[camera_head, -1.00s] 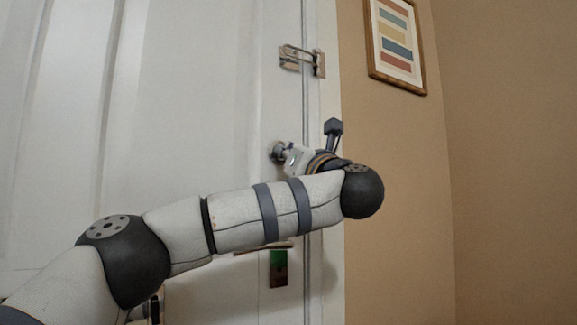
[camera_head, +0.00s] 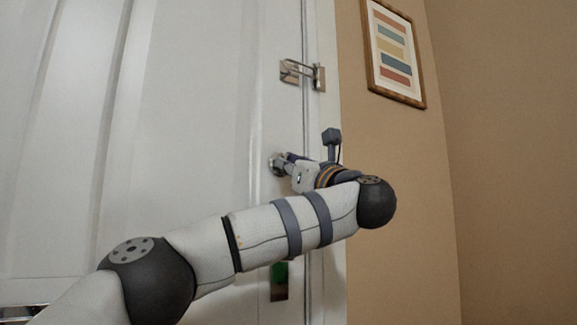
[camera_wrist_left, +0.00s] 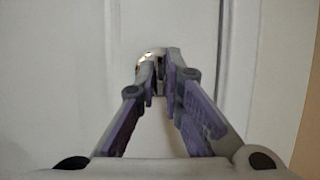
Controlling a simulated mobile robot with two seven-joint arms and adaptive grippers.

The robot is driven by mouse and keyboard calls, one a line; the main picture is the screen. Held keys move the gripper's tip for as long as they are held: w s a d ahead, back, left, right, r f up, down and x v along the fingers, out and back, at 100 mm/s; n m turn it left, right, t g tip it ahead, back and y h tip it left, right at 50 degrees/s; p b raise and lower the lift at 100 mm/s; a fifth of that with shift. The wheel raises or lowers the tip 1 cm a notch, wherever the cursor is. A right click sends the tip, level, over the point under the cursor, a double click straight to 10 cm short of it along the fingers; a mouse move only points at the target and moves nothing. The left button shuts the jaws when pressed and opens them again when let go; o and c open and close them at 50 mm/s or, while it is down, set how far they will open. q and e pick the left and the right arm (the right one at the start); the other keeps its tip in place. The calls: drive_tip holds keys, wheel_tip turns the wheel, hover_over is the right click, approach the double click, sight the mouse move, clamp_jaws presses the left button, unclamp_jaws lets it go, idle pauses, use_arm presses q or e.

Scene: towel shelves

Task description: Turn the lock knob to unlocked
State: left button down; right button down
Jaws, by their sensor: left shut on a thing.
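The lock knob (camera_head: 276,164) is a small round metal knob on the white door, near the door's right edge. In the left wrist view the knob (camera_wrist_left: 150,56) shows just past my fingertips, and the fingers partly cover it. My left gripper (camera_head: 286,160) reaches it from the right, with its arm across the lower part of the head view. In the left wrist view the purple-padded fingers of my left gripper (camera_wrist_left: 161,84) are closed together on the knob. Whether the knob is at locked or unlocked cannot be read. My right gripper is not in view.
A metal swing-bar latch (camera_head: 302,73) sits higher on the door and frame. A plate with a green part (camera_head: 280,282) is below the knob, partly behind my arm. A framed striped picture (camera_head: 394,52) hangs on the tan wall at the right.

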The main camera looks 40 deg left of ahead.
use_arm(q)
drive_tip(key=c, duration=1.7)
unclamp_jaws()
drive_tip(key=v, duration=1.2)
